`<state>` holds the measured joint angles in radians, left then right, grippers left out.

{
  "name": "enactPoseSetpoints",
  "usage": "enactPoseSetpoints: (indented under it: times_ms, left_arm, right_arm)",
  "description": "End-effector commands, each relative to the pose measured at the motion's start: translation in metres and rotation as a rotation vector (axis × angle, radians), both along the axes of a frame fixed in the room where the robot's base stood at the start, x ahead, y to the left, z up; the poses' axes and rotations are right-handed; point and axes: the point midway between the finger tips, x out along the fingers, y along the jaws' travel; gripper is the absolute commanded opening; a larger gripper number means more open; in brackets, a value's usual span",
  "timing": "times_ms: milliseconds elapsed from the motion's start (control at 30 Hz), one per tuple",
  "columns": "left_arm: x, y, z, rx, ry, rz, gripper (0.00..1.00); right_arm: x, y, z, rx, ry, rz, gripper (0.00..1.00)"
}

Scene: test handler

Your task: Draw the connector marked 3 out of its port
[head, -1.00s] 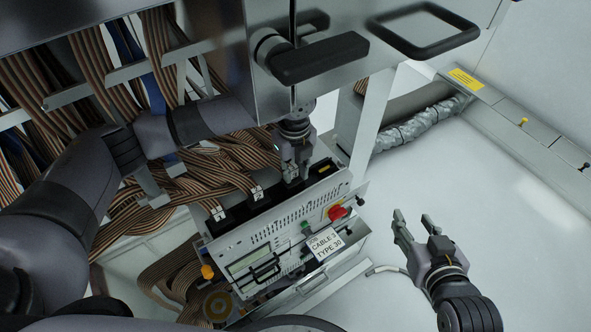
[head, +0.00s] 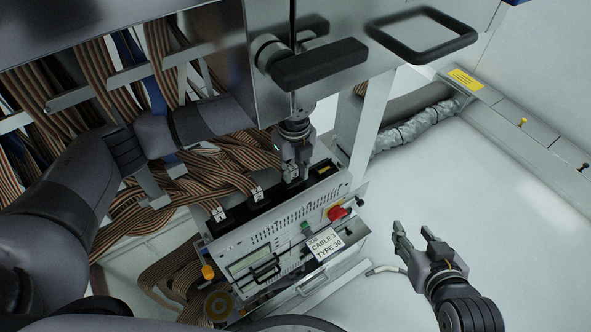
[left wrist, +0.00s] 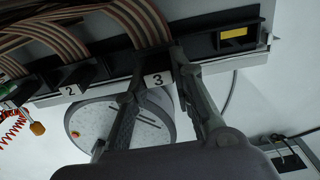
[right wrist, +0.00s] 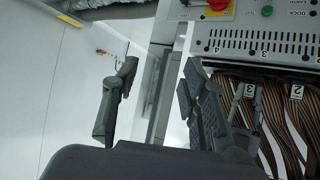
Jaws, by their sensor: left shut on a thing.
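The connector marked 3 (left wrist: 157,80) sits in the black port row (left wrist: 112,86), with its striped ribbon cable rising behind it. My left gripper (left wrist: 157,100) has one finger on each side of this connector and is shut on it. In the head view, my left gripper (head: 292,176) hangs down over the port row and largely hides the connector. The right wrist view also shows a tag marked 3 (right wrist: 249,91). My right gripper (head: 413,232) is open and empty, well to the right of the handler; its spread fingers also show in the right wrist view (right wrist: 155,100).
The connector marked 2 (left wrist: 70,91) stands left of 3. A yellow-marked slot (left wrist: 233,34) lies to the right. The front panel (head: 270,245) bears a red knob (head: 337,212) and a card (head: 325,243) reading CABLE 3 TYPE 30. A black handle (head: 320,60) overhangs the left gripper.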

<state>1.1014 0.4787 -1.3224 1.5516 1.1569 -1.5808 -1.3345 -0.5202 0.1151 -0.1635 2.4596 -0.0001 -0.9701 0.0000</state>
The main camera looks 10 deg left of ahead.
Motion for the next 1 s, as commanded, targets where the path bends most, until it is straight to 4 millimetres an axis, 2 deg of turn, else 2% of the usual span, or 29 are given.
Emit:
enactPoseSetpoints:
  times_ms: [1000]
  left_arm:
    - [0.000,0.000,0.007,0.000,0.000,0.000,0.00]
  right_arm:
    - [-0.042,-0.014,-0.031,-0.051,0.243,-0.015,0.40]
